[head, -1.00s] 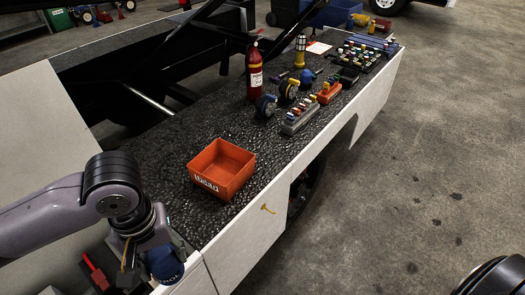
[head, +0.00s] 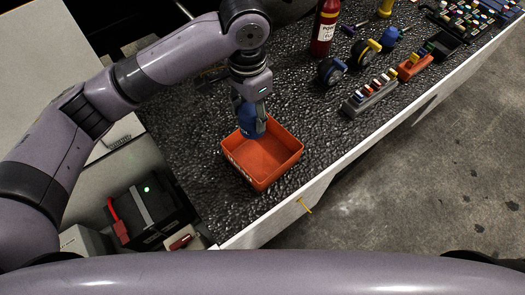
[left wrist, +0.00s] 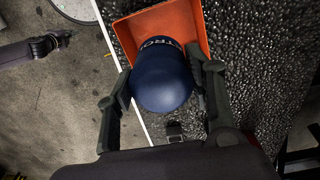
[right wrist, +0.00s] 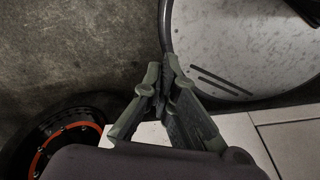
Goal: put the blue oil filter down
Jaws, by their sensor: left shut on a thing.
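The blue oil filter (head: 249,125) is in my left gripper (head: 252,112), over the back left part of the orange bin (head: 287,167). In the left wrist view the rounded end of the filter (left wrist: 162,82) sits between the two fingers (left wrist: 160,76), with white lettering on its side. The bin (left wrist: 196,22) shows behind it. I cannot tell whether the filter touches the bin floor. The bin otherwise looks empty. My right gripper (right wrist: 161,72) shows only in the right wrist view, with its fingertips together and nothing between them.
The bin stands on a dark, rough bench top (head: 200,150) near its pale front edge. A red fire extinguisher (head: 325,28), wheel-like parts (head: 331,71) and a grey holder with coloured pieces (head: 370,93) stand to the right. A black box with a green light (head: 147,213) is at lower left.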

